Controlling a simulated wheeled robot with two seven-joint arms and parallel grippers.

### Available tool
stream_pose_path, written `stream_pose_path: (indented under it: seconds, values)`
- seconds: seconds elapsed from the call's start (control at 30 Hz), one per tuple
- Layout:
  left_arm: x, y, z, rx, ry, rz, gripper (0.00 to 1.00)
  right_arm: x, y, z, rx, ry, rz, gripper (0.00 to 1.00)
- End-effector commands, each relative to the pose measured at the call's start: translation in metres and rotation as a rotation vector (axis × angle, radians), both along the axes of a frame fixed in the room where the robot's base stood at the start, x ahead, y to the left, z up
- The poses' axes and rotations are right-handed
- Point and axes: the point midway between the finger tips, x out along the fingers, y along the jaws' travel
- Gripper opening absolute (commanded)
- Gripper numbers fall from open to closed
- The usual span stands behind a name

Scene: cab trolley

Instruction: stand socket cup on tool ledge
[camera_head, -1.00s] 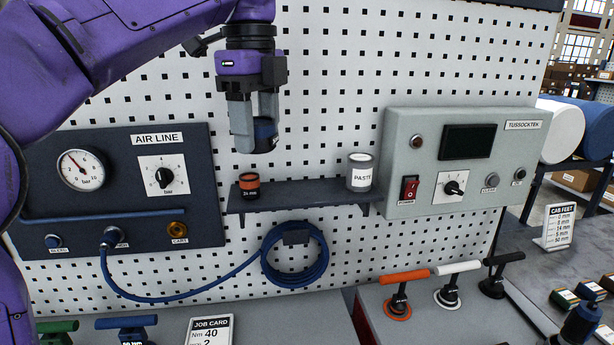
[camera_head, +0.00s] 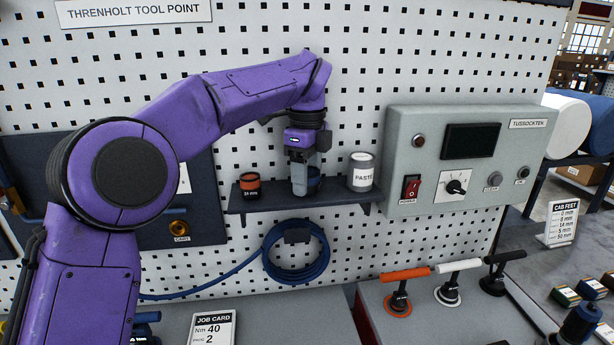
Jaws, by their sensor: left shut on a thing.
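My left gripper (camera_head: 304,183) points down at the middle of the dark tool ledge (camera_head: 271,202) on the pegboard. The cup is at the ledge, between the orange and black cup and the paste tin. I cannot tell whether its base touches the ledge. The orange and black cup (camera_head: 250,186) stands on the left end of the ledge. My right gripper is not in view.
The white PASTE tin (camera_head: 361,172) stands on the ledge's right end, close to my gripper. The grey control box (camera_head: 466,160) is to the right. A blue hose coil (camera_head: 296,252) hangs below the ledge. Orange, white and black T-handles (camera_head: 404,275) stand at lower right.

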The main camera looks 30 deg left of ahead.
Motion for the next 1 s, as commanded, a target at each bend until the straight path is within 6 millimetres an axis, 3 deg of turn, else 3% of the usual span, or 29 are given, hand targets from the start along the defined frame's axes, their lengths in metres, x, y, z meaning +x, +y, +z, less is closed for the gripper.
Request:
stream_pose_path:
  seconds: [0.2,0.23,0.3,0.57,0.67,0.8,1.0]
  values:
    - [0.000,0.000,-0.006,-0.001,0.000,0.000,0.15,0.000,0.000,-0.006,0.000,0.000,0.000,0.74]
    - [0.000,0.000,-0.004,-0.001,0.001,0.000,0.65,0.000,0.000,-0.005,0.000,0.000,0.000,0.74]
    - [0.000,0.000,-0.004,0.000,0.001,0.000,0.81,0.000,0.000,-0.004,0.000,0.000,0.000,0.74]
    - [0.000,0.000,-0.003,0.000,0.001,0.000,0.81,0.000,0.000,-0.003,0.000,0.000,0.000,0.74]
    - [0.000,0.000,0.007,0.001,0.000,0.000,0.81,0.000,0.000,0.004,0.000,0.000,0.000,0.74]
    - [0.000,0.000,0.038,0.000,-0.003,0.002,0.81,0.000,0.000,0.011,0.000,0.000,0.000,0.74]
    - [0.001,0.000,0.093,0.001,0.000,0.002,0.81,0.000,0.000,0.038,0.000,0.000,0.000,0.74]
